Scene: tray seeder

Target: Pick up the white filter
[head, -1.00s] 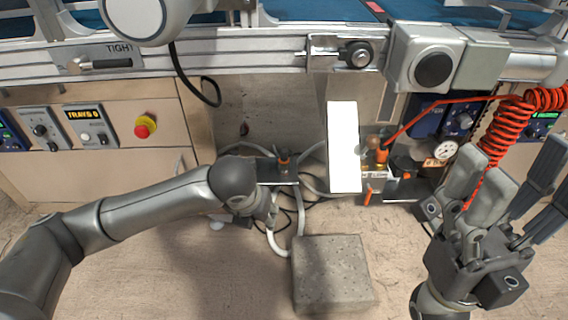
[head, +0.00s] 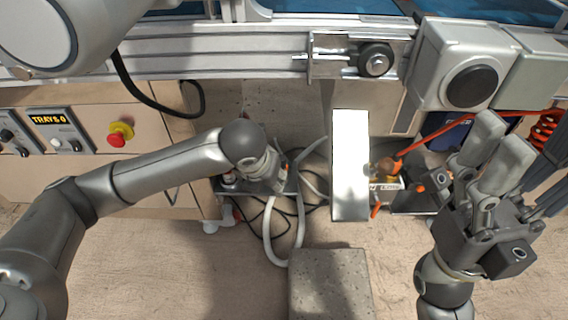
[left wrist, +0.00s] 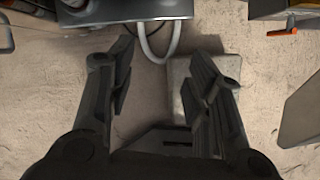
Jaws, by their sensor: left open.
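I cannot identify the white filter for certain. A small white fitting (head: 217,226) shows low under the left side of the small dark shelf, beside my left gripper. A taller white-faced box (head: 350,165) stands right of the shelf. My left gripper (head: 262,180) is over the shelf, foreshortened and largely hidden by its own wrist. In the left wrist view my left gripper (left wrist: 162,65) is open and empty, with a white hose (left wrist: 160,48) and floor beyond its fingers. My right gripper (head: 515,165) is raised at the right, its fingers apart and empty.
A grey stone block (head: 330,280) lies on the floor at front centre; it also shows beyond my left fingers (left wrist: 180,75). The metal rail (head: 220,60) crosses above. A red stop button (head: 118,135) is on the cabinet. An orange air hose (head: 450,125) runs at the right.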

